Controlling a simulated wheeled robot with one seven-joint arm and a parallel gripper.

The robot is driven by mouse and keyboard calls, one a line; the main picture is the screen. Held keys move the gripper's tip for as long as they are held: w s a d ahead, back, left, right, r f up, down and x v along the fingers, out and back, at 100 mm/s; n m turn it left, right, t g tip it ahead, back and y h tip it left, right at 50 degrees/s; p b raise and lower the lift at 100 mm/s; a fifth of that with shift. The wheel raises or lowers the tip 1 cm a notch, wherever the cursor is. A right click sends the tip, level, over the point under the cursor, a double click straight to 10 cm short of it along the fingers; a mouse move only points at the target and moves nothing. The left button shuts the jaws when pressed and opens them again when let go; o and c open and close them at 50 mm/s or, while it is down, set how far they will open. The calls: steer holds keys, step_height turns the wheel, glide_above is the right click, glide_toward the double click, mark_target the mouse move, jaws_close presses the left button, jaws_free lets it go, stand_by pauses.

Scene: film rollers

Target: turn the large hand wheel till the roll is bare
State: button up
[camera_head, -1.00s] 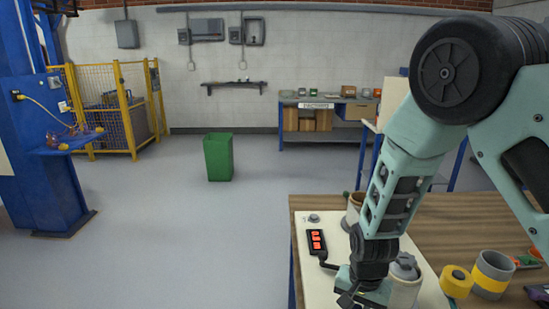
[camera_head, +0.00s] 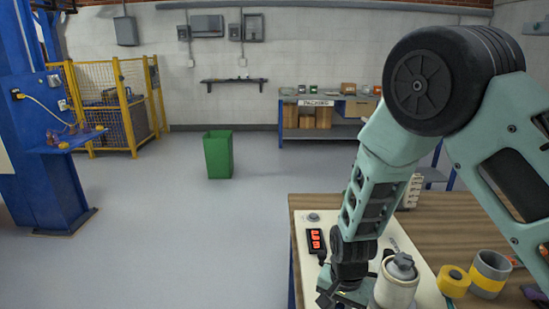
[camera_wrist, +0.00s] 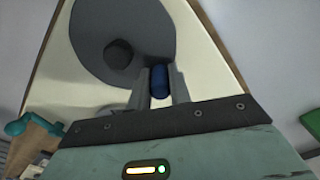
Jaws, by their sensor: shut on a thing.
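My gripper (camera_head: 338,293) is low at the near left end of the pale board (camera_head: 427,281), beside a cream roll with a grey cap (camera_head: 397,284). In the wrist view, my gripper (camera_wrist: 160,88) is shut on an upright blue handle (camera_wrist: 160,81). The handle stands at the rim of a large grey disc, the hand wheel (camera_wrist: 90,25), which has a dark round hub (camera_wrist: 118,53). In the head view the wheel is hidden by my wrist. How much film is on the roll cannot be told.
A box with red digits (camera_head: 316,240) and a round button (camera_head: 313,217) are on the board. Yellow tape (camera_head: 453,281) and a banded grey ring (camera_head: 489,273) lie right of it. A green bin (camera_head: 218,155) stands on open floor.

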steer(key=shift+a, duration=0.25)
steer(key=shift+s, duration=0.15)
steer(key=shift+s+a+p, duration=0.3)
steer(key=shift+s+a, duration=0.3)
steer(key=shift+a, duration=0.3)
steer(key=shift+s+a, duration=0.3)
steer(key=shift+s, duration=0.2)
steer(key=shift+s+a, duration=0.25)
steer(key=shift+s, duration=0.25)
